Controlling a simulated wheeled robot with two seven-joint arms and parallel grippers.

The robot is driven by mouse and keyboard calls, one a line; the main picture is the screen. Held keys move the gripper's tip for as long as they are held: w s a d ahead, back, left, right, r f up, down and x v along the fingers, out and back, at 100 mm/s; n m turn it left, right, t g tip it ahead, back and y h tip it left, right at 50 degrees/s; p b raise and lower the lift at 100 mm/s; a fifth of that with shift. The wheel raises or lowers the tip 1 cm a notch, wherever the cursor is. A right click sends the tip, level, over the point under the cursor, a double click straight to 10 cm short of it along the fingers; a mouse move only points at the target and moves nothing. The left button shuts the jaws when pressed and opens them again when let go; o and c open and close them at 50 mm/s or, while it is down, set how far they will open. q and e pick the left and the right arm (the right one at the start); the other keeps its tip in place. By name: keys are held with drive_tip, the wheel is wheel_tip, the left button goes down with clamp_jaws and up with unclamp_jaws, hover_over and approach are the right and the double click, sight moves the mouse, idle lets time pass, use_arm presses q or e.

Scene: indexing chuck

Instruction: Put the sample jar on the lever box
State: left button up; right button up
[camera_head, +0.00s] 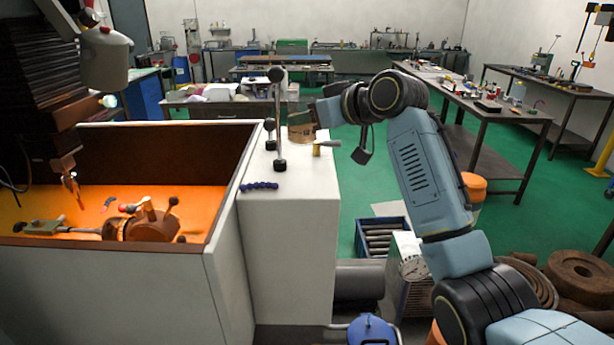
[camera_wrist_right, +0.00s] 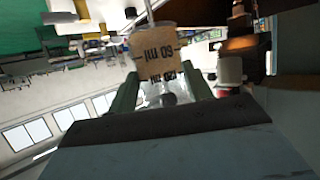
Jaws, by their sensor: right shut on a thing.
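The sample jar (camera_head: 301,130) is a small brownish tub with a printed label, at the far end of the lever box's top in the head view. In the wrist view the jar (camera_wrist_right: 156,55) shows a "60 ml" marking upside down, between the fingers. My right gripper (camera_head: 316,115) is shut on the jar. I cannot tell whether the jar's base touches the box. The lever box (camera_head: 288,235) is a tall white cabinet with black-knobbed levers on top. My left gripper is not in view.
Upright levers (camera_head: 279,120) stand just left of the jar. A yellow-ended handle (camera_head: 325,147) is close in front of it, and a blue segmented hose (camera_head: 259,185) lies nearer. The machine enclosure (camera_head: 228,190) adjoins the box on the left.

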sight(310, 144)
drive_tip(key=f+m+t+h+b, duration=0.1)
drive_tip(key=b, duration=0.1)
drive_tip(key=s+f+m+t+h+b, duration=0.1)
drive_tip(key=f+m+h+b, duration=0.1)
drive_tip(key=f+m+t+h+b, duration=0.1)
drive_tip(key=f+b, duration=0.1)
drive_tip(key=shift+s+f, duration=0.15)
drive_tip(key=shift+s, duration=0.15)
drive_tip(key=shift+f, duration=0.85)
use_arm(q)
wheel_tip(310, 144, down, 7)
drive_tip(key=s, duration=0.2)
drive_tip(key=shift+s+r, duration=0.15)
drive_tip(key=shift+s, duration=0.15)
use_arm(e)
drive_tip(key=shift+f, duration=1.45)
drive_tip(key=shift+f, duration=0.1)
drive_tip(key=o, duration=1.1)
